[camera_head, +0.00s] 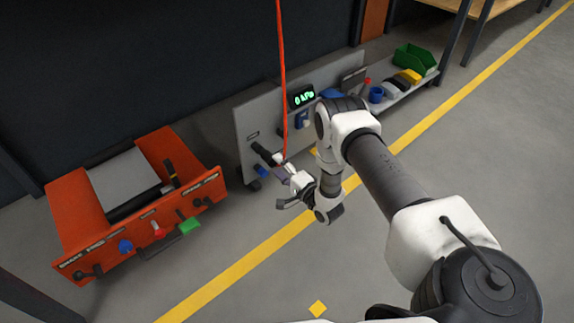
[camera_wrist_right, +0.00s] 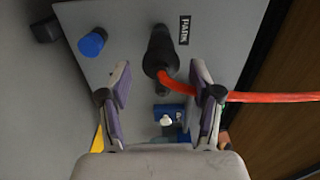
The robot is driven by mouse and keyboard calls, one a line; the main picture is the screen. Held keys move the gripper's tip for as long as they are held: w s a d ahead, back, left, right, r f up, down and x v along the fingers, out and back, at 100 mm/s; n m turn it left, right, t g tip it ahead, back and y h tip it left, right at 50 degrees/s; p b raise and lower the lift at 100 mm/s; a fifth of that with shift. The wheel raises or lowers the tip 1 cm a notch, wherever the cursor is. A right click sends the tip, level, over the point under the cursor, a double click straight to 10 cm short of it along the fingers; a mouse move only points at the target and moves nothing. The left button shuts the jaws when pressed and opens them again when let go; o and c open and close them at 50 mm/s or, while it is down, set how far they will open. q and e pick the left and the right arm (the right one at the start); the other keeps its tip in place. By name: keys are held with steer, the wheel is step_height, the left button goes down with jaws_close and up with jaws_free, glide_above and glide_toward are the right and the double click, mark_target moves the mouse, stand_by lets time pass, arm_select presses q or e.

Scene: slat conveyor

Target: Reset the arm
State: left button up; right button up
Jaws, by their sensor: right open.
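My right gripper (camera_head: 281,187) is open in the head view, in front of the grey panel (camera_head: 244,125) at the middle. Its two fingers stand apart in the right wrist view (camera_wrist_right: 160,88), with nothing held between them. A black handle (camera_head: 263,153) sticks out of the panel close to the fingertips. In the right wrist view the handle (camera_wrist_right: 160,52) lies just beyond the fingers, near a PARK label (camera_wrist_right: 184,30). A red cord (camera_head: 282,70) hangs down to the gripper area and runs past the right-hand finger in the wrist view. My left gripper is not in view.
An orange machine (camera_head: 78,222) with levers and knobs stands at left. The panel carries a green display (camera_head: 301,95) and a blue knob (camera_wrist_right: 92,42). Bins, one a green bin (camera_head: 414,60), sit at the back right. Grey floor with a yellow line (camera_head: 245,265) is clear in front.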

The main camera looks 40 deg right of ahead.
steer(key=s, duration=0.4)
steer(key=shift+s+d, duration=0.15)
steer(key=shift+s, duration=0.25)
